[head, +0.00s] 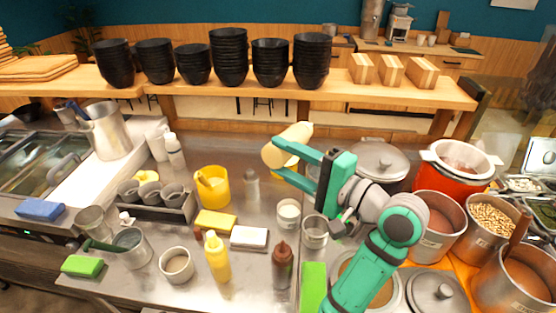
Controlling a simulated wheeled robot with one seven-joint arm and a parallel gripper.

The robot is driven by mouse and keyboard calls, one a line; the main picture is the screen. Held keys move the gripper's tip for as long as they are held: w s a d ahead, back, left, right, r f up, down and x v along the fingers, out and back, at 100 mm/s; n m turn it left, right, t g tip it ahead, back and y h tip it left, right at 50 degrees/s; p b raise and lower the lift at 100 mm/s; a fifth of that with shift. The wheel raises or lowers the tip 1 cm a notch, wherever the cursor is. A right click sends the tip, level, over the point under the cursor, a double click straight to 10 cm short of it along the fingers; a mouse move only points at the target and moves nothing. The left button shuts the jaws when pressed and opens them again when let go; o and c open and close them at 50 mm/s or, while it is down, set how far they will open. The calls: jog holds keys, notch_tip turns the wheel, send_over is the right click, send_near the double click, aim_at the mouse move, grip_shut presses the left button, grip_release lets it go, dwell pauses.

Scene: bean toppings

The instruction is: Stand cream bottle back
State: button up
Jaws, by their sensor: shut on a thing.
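My gripper (284,158), with teal fingers, is in the middle of the head view, above the steel counter (240,240). It is shut on a cream bottle (288,145), which is held tilted far over, its length running from lower left to upper right. The bottle appears raised off the counter, though its exact height is hard to tell. The fingers and the wrist hide part of it and part of the counter behind.
A yellow squeeze bottle (217,258) and a brown bottle (282,266) stand at the front. A pale bottle (252,186) stands by a yellow tub (211,187). Pots (439,228) crowd the right side. Stacked black bowls (229,58) line the shelf behind.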

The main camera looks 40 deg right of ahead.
jog(key=shift+s+d+r+n, duration=0.1)
jog(key=shift+s+r+n, duration=0.15)
jog(key=shift+n, duration=0.35)
jog(key=n, duration=0.4)
jog(key=shift+f, duration=0.1)
jog(key=n, duration=0.4)
jog(key=shift+n+t, duration=0.3)
jog(key=shift+t, duration=0.1)
jog(key=n+y, duration=0.1)
jog(key=n, duration=0.9)
jog(key=shift+y, duration=0.4)
